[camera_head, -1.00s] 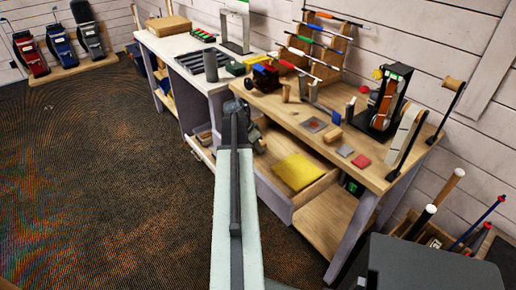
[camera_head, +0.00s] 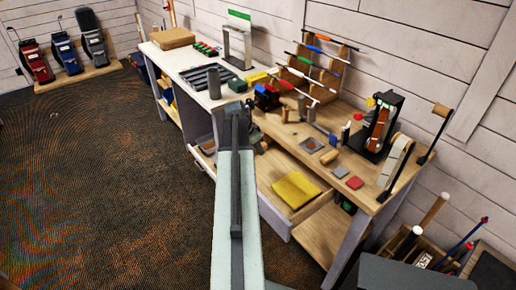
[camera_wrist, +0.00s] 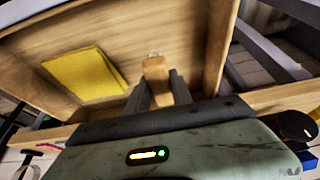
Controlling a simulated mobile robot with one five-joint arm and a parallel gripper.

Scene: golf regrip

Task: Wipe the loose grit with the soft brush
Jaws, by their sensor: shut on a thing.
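My gripper (camera_wrist: 160,92) is shut on a tan wooden piece, which looks like the soft brush (camera_wrist: 157,72), in the wrist view. A small pale part shows at its far end; the bristles are not clear. In the head view my arm reaches to the bench front, and its grey wrist hides most of the gripper. The held piece is over or in an open wooden drawer (camera_head: 318,205); its height is unclear. I cannot make out loose grit for certain.
A yellow cloth (camera_head: 296,189) lies in the drawer, and also shows in the wrist view (camera_wrist: 85,72). Open floor (camera_head: 110,190) lies to the left.

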